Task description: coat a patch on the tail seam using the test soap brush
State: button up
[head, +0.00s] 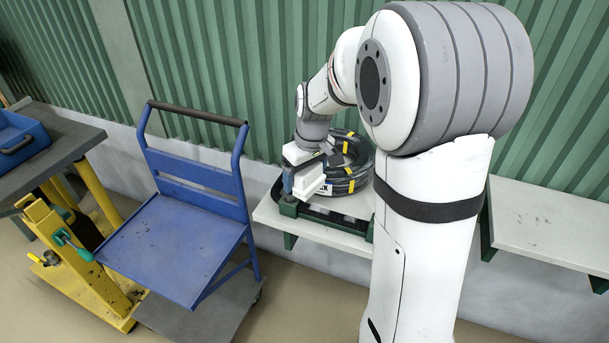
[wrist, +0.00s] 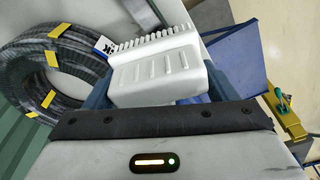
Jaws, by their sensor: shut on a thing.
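A coil of dark hose (head: 345,165) with yellow bands lies on the white shelf (head: 268,214); it also shows at the left of the wrist view (wrist: 58,68). My gripper (head: 302,184) is in front of the coil, low over the shelf's left part. In the wrist view its blue-grey fingers are shut on a white block-shaped brush (wrist: 155,76) with a ribbed face and a toothed row along its far edge. The fingers and brush hide part of the coil and shelf. I cannot make out the tail seam or any patch on it.
A blue trolley (head: 180,245) stands left of the shelf. Beyond it are a yellow pallet jack (head: 75,260) and a dark table (head: 60,150) with a blue tray (head: 20,140). A second shelf (head: 550,220) at the right is bare. A green corrugated wall is behind.

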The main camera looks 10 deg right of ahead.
jog(key=shift+r+p, duration=1.05)
jog(key=shift+r, duration=0.5)
jog(key=shift+f, duration=0.1)
